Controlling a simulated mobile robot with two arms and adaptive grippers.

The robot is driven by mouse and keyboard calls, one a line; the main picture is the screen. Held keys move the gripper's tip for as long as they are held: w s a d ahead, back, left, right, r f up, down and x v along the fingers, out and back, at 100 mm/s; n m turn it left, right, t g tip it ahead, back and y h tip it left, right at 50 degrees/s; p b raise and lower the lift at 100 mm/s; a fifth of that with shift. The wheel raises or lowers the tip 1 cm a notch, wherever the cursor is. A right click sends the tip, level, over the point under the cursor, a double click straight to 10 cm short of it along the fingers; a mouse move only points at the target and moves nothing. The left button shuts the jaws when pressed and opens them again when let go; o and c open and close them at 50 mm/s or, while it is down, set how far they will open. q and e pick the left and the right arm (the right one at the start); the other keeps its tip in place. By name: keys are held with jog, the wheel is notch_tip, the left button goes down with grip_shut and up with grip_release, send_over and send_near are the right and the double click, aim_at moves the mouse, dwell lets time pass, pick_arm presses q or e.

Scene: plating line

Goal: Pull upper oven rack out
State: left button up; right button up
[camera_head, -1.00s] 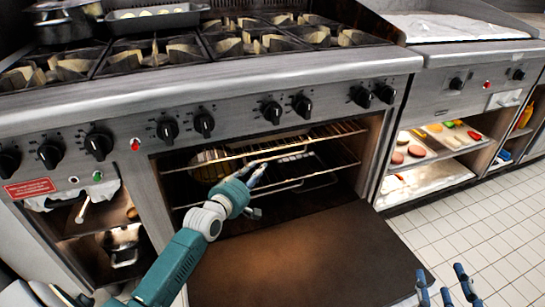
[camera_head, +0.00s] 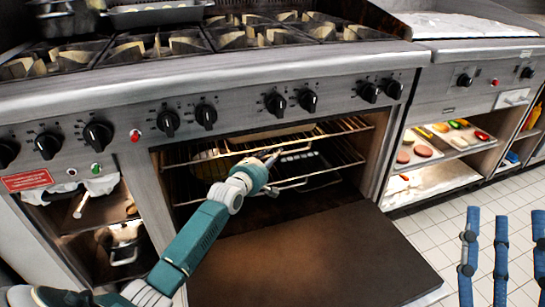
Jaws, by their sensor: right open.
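The oven (camera_head: 310,260) stands open with its brown door folded down. The upper oven rack (camera_head: 340,132) is a wire rack inside the opening, and a lower wire rack (camera_head: 345,168) sits beneath it. My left gripper (camera_head: 272,160) reaches into the opening at the upper rack's front wires. It is small and seen from behind, so I cannot tell whether its fingers are closed or touch a wire. My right gripper (camera_head: 502,218) is open and empty at the lower right, its blue fingers upright over the floor, well away from the rack.
A row of black knobs (camera_head: 277,103) runs along the front panel just above the opening. The lowered door projects below my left arm. Shelves with a food tray (camera_head: 440,145) are at the right. White tiled floor (camera_head: 420,225) is clear in front of them.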

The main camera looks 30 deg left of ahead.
pick_arm(q)
jog(key=shift+w, duration=0.1)
grip_shut()
